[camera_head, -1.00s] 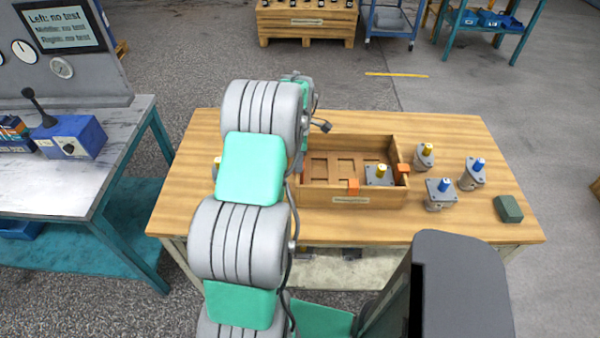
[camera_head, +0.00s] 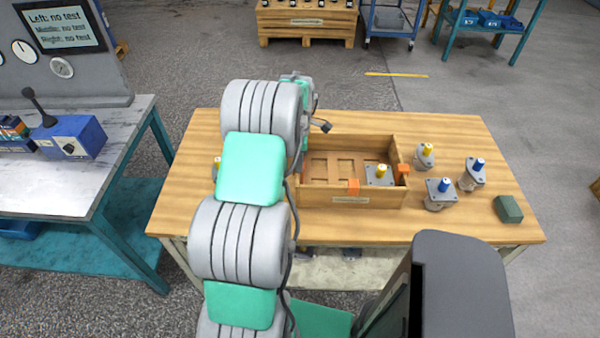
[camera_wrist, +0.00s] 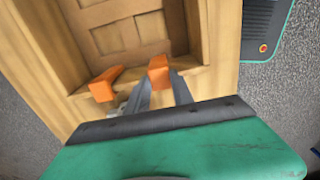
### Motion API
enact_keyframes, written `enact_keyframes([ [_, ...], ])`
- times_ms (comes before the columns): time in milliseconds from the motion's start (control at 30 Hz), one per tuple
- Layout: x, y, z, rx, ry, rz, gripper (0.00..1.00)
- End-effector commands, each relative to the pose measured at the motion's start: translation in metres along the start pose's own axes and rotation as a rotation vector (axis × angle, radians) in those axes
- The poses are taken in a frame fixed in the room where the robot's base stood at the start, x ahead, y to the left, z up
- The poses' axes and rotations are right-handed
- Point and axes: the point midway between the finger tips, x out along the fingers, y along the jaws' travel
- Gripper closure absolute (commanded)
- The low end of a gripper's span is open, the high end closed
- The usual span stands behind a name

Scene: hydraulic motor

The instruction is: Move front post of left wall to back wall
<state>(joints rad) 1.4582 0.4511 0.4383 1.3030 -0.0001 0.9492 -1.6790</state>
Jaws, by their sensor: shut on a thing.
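The wooden box (camera_head: 372,199) stands on the table; its left wall is hidden behind my arm in the head view. In the wrist view, that wall's wooden rim (camera_wrist: 190,77) runs below the box's inside. My gripper (camera_wrist: 163,78) is shut on an orange post (camera_wrist: 158,66) at this rim; I cannot tell whether the post is seated or lifted. A second orange post (camera_wrist: 104,84) is on the rim to its left in the wrist view, apart from the fingers. The back wall (camera_head: 350,141) shows no post on its visible part.
Orange posts are on the front wall (camera_head: 353,186) and right wall (camera_head: 403,169). A yellow-topped motor (camera_head: 380,174) is in the box. Several motors, including a blue-topped one (camera_head: 440,192), stand right of it, near a dark green block (camera_head: 508,209). Another motor (camera_head: 217,165) is partly hidden left.

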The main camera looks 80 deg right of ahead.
Motion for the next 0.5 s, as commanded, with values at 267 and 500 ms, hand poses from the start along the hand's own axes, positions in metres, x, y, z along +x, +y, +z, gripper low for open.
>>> enact_keyframes([
  [267, -0.012, 0.000, 0.000, 0.000, 0.000, 0.001, 1.00],
  [500, -0.029, 0.000, 0.000, 0.000, 0.000, 0.001, 1.00],
])
